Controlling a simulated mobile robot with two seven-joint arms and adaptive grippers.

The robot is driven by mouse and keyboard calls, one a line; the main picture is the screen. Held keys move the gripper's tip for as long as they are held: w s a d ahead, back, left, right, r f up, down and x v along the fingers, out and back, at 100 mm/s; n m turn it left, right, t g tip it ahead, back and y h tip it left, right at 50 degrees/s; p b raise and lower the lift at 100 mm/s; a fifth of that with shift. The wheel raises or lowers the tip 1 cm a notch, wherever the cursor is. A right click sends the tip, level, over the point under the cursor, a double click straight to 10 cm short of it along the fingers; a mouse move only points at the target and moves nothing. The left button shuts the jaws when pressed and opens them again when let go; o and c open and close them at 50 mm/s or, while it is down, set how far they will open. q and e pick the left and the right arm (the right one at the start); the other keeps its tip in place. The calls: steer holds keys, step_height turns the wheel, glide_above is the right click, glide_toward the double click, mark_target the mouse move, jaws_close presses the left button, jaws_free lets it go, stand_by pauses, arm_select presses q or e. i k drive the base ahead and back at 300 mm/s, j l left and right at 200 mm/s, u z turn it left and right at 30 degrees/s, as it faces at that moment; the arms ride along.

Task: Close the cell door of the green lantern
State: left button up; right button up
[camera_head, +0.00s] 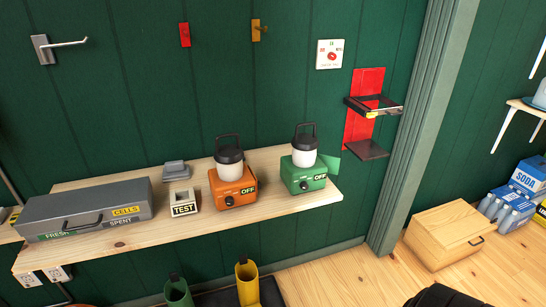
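The green lantern (303,172) stands upright near the right end of the wooden shelf. It has a black top with a handle, a white globe and an "OFF" label by its front knob. Its green cell door (328,165) sticks out from the right side of the base and stands open. The inside of the cell compartment is hidden from this angle. Neither of my grippers can be made out, and nothing touches the lantern.
An orange lantern (233,186) stands just left of the green one. Further left are a TEST block (184,203) and a grey cells box (85,210). A red wall bracket (366,105) hangs beyond the shelf's right end. Boots (248,282) stand below.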

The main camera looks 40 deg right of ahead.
mark_target(333, 163)
steer(key=l+u, duration=0.2)
steer(key=l, duration=0.25)
steer(key=l+u, duration=0.2)
steer(key=l, duration=0.25)
steer(key=l+u, duration=0.2)
steer(key=l, duration=0.25)
steer(key=k+l+u, duration=0.2)
steer(key=l, duration=0.2)
steer(key=l+u, duration=0.2)
steer(key=l, duration=0.25)
steer(key=k+l+u, duration=0.2)
steer(key=l, duration=0.2)
